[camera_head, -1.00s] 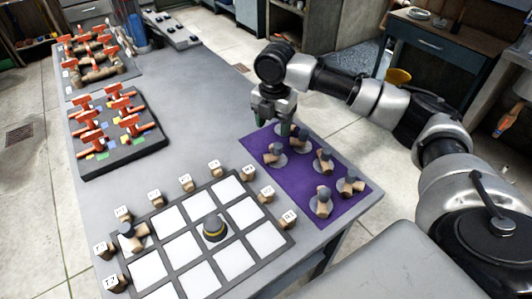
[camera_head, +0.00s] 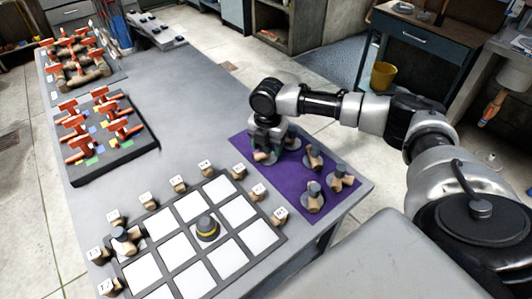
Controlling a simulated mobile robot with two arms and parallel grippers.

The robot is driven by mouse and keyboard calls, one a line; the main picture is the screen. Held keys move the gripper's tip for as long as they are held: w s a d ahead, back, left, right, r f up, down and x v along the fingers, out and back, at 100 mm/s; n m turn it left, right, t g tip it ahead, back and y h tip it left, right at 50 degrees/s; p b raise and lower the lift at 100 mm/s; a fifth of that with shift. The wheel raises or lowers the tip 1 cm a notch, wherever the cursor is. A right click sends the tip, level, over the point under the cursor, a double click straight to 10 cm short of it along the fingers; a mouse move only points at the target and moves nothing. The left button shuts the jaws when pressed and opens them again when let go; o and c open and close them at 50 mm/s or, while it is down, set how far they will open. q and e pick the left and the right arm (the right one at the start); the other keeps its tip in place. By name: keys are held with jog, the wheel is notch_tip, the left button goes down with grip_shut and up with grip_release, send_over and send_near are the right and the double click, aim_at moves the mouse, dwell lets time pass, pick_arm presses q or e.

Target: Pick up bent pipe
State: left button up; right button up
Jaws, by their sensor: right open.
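Several bent pipes, tan with dark grey ends, stand on a purple mat (camera_head: 285,187) at the right of the table. One bent pipe (camera_head: 263,157) is directly under my right gripper (camera_head: 264,148), its upper part hidden by the jaws. Others are a bent pipe (camera_head: 313,158) to the right, one (camera_head: 341,178) at the far right and one (camera_head: 314,196) nearer the front. Another at the back (camera_head: 291,139) is partly hidden by my arm. My right gripper is open and points down around or just above the pipe; contact cannot be told. My left gripper is not in view.
Red-handled valves stand on a dark tray (camera_head: 143,148) at the left. The grey table (camera_head: 190,110) is clear in the middle.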

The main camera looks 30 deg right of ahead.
jog(key=shift+c, duration=0.3)
jog(key=c, duration=1)
grip_shut()
